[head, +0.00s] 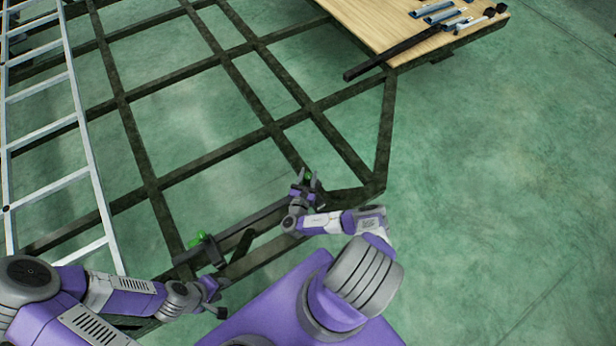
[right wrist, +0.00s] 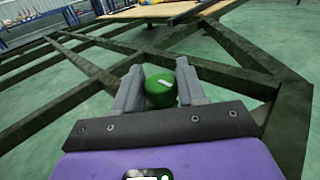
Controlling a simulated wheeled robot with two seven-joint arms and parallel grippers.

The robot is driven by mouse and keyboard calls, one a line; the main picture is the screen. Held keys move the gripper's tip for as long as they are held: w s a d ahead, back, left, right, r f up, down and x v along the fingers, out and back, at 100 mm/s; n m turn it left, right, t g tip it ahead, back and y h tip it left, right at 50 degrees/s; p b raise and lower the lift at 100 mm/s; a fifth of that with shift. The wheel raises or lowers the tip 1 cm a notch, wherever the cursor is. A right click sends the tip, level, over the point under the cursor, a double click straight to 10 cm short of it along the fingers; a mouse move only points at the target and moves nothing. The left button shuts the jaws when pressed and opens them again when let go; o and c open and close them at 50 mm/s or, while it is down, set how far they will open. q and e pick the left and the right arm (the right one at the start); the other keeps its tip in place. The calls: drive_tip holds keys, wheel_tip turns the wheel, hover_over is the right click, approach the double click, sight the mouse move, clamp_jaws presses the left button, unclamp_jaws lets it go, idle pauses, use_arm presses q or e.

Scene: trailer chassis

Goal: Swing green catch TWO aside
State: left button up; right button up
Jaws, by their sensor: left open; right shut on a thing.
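One green catch (head: 307,175) sits at the right end of the dark rail near the frame's front corner. My right gripper (head: 305,183) is shut on its round green knob (right wrist: 161,90), which shows between the two grey fingers in the right wrist view. A pale mark on the knob is too small to read. A second green catch (head: 198,240) sits at the left end of the rail. My left gripper (head: 216,298) is open, below and a little right of that catch, apart from it. I cannot read which catch is number two.
The dark chassis frame (head: 160,180) has open gaps between its bars. A silver ladder (head: 84,150) lies along the left. A wooden board (head: 400,35) at the upper right carries tools and a black bar (head: 385,58). The green floor at right is clear.

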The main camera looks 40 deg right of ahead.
sight(307, 180)
drive_tip(key=o, duration=0.9)
drive_tip(key=v, duration=0.7)
drive_tip(key=shift+s+a, duration=0.15)
drive_tip(key=shift+a, duration=0.1)
